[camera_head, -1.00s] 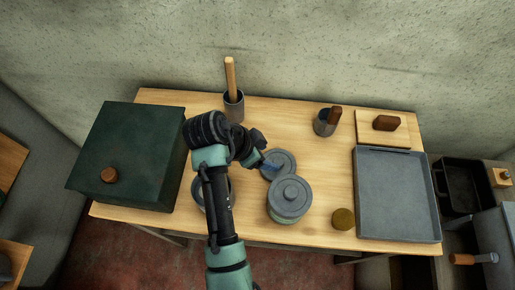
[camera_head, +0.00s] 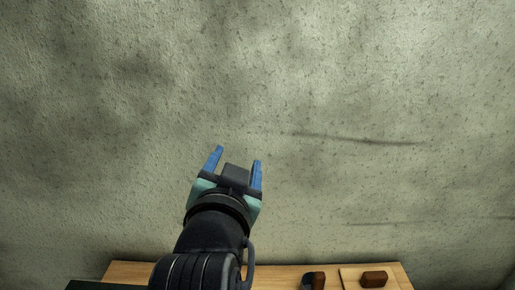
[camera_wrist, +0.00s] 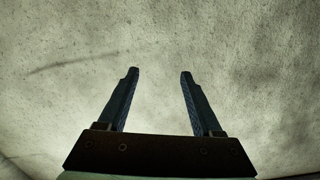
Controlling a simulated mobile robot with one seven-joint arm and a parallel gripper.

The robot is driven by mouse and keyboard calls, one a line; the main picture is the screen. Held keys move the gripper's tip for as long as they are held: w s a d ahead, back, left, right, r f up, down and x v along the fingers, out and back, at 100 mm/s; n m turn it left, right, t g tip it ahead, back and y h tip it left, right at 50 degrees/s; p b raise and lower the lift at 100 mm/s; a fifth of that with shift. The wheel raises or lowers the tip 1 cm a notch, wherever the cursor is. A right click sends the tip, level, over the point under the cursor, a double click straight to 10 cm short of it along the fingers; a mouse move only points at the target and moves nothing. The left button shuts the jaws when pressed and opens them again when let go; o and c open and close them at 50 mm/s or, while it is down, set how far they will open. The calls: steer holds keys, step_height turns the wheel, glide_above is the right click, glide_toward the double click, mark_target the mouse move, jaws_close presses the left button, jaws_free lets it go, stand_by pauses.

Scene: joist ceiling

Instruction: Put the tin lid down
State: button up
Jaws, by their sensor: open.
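My gripper (camera_head: 236,165) is open and empty, raised well above the table in front of the wall. In the wrist view its two blue fingers (camera_wrist: 158,72) stand apart with only wall between them. No tin lid shows in either current view; most of the tabletop lies below the head view's lower edge.
The back strip of the wooden table (camera_head: 136,271) shows at the bottom of the head view. The mottled wall (camera_head: 400,100) fills the rest.

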steer(key=s+d+r+n+t, duration=0.1)
steer(key=s+r+n+t, duration=0.1)
steer(key=s+r+t, duration=0.3)
steer(key=s+d+r+n+t, duration=0.2)
steer(key=s+r+t, duration=0.3)
steer(key=r, duration=1.5)
steer(key=s, duration=0.5)
steer(key=shift+s+d+r+n+t+y, duration=0.25)
steer(key=shift+s+r+n+t+y, duration=0.05)
steer(key=shift+s+n+y, duration=0.1)
